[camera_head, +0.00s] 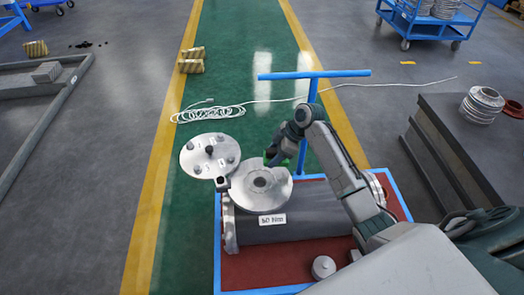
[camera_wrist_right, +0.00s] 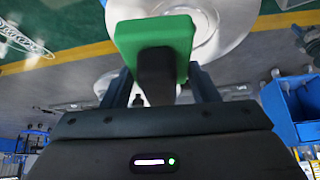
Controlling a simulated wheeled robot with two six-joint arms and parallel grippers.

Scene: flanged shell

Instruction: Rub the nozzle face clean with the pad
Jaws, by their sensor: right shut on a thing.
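The nozzle face (camera_head: 244,195) is a round, pale metal flange with a dark central hole, on top of a grey cylindrical shell (camera_head: 300,222). It also shows in part at the top of the right wrist view (camera_wrist_right: 225,28). My right gripper (camera_head: 277,154) is at the far right edge of the face and shut on the pad's dark handle. The green pad (camera_wrist_right: 155,42) is a block held out in front of the fingers; in the head view only slivers of green show. I cannot tell whether the pad touches the face. My left gripper is not in view.
A round cover plate (camera_head: 210,163) with several knobs sits left of the face. The shell rests on a blue-framed cart (camera_head: 217,260) with a red deck. A white cable (camera_head: 215,113) lies behind. A dark bench (camera_head: 455,130) with flanges stands right.

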